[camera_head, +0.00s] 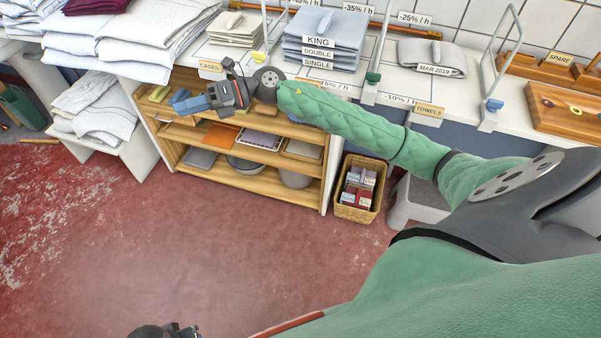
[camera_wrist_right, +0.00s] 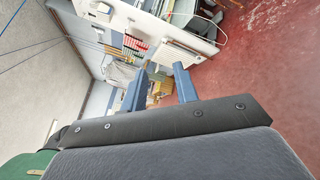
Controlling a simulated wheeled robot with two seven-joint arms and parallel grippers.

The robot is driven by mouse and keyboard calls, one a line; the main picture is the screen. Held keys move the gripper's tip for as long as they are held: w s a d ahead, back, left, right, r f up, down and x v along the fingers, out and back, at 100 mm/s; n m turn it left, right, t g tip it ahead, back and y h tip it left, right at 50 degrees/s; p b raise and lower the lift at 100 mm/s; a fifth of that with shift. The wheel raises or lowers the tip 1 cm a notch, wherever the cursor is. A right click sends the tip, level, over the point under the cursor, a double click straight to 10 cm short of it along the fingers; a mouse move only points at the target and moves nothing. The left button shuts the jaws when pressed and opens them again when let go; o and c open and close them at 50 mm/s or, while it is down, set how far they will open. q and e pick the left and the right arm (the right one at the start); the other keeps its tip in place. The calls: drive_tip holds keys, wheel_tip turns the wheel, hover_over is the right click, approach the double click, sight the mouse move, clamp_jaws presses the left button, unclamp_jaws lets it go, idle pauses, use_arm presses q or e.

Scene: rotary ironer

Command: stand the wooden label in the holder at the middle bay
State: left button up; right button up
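Wooden labels show at the counter's front edge: a CASES label (camera_head: 210,66) at left and a TOWELS label (camera_head: 429,110) at right. Between them, a wooden piece (camera_head: 306,80) is partly hidden behind my right arm; I cannot tell whether it is a label or an empty holder. My right gripper (camera_head: 182,103) is in front of the left part of the shelf unit, below the CASES label. In the right wrist view its blue fingers (camera_wrist_right: 163,66) are apart, with nothing clearly held between them. A dark part of my left gripper (camera_head: 165,330) shows at the bottom edge.
A wooden shelf unit (camera_head: 255,181) with trays and bowls stands under the counter. A wicker basket (camera_head: 347,212) is beside it. Folded linen stacks (camera_head: 325,38) and clear-edged dividers (camera_head: 510,50) stand on the counter. A SPARE rack (camera_head: 545,68) is at right. The red floor is open.

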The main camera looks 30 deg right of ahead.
drive_tip(key=s+d+f+m+t+h, duration=0.35)
drive_tip(key=f+m+h, duration=0.25)
drive_tip(key=m, duration=0.5)
drive_tip(key=s+d+f+m+t+h, duration=0.2)
drive_tip(key=d+f+m+t+h, duration=0.25)
drive_tip(key=m, duration=0.75)
drive_tip(key=s+d+f+m+t+h, duration=0.1)
drive_tip(key=s+f+m+t+h, duration=0.15)
drive_tip(key=f+m+h, duration=0.7)
drive_tip(key=s+f+m+g+y, duration=0.1)
drive_tip(key=s+f+g, duration=0.3)
drive_tip(key=s, duration=0.5)
drive_tip(key=s+a+f+m+g+y, duration=0.1)
drive_tip(key=s+f+m+g, duration=0.2)
drive_tip(key=s, duration=0.7)
drive_tip(key=s+a+f+m+g+y, duration=0.1)
drive_tip(key=s+f+m+g+y, duration=0.1)
drive_tip(key=s+f+g, duration=0.3)
drive_tip(key=s+f, duration=0.1)
drive_tip(key=s, duration=0.3)
drive_tip(key=shift+s+g, duration=0.15)
drive_tip(key=shift+g, duration=0.2)
drive_tip(key=shift+d+m, duration=0.15)
drive_tip(key=shift+m, duration=0.1)
